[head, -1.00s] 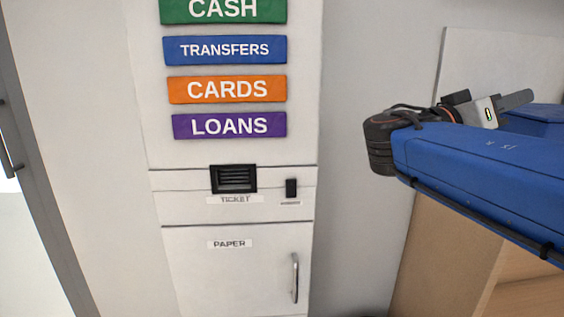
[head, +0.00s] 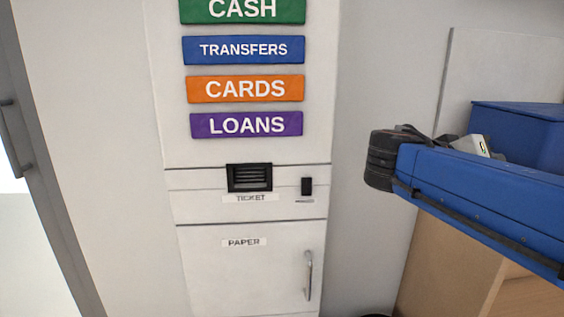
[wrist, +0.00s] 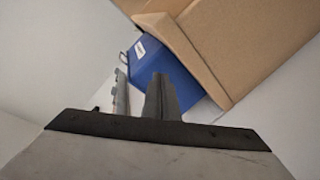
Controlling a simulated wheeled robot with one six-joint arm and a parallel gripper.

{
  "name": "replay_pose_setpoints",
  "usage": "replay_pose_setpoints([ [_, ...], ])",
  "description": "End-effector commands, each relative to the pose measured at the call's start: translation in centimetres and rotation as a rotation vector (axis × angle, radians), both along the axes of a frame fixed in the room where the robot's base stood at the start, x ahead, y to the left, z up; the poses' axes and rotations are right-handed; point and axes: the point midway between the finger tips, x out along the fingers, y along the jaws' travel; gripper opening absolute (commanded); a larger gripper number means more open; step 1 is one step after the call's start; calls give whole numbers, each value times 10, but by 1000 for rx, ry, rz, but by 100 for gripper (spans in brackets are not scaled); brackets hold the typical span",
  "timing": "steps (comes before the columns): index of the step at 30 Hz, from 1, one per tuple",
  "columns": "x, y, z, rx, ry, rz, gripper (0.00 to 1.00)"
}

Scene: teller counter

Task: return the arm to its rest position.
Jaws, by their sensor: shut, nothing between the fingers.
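My gripper (wrist: 139,74) shows in the wrist view with its two dark fingers pointing away from the camera. It is shut and holds nothing. In the head view, my blue arm reaches in from the right edge with its black joint near the middle right. Only a small pale part of my wrist shows above the blue link there, and the fingers are hidden.
A white cabinet carries a purple LOANS sign (head: 246,124), a ticket slot (head: 249,177) and a PAPER door (head: 245,270) with a handle. A blue box (head: 525,131) stands behind my arm.

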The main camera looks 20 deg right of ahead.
Motion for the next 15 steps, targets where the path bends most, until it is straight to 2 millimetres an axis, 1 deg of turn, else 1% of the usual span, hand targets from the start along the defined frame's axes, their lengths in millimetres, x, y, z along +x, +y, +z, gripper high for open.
replay_pose_setpoints([
  [4, 3, 14, -60, 191, 115, 83, 0],
  [5, 4, 19, -75, 239, 141, 108, 0],
  [6, 4, 26, -95, 302, 175, 143, 0],
  [8, 6, 40, -123, 395, 225, 200, 0],
  [9, 7, 50, -141, 455, 254, 240, 0],
  [11, 8, 67, -167, 541, 291, 305, 0],
  [12, 9, 79, -183, 598, 315, 350, 0],
  [14, 10, 99, -205, 679, 343, 420, 0],
  [15, 11, 113, -219, 731, 357, 470, 0],
])
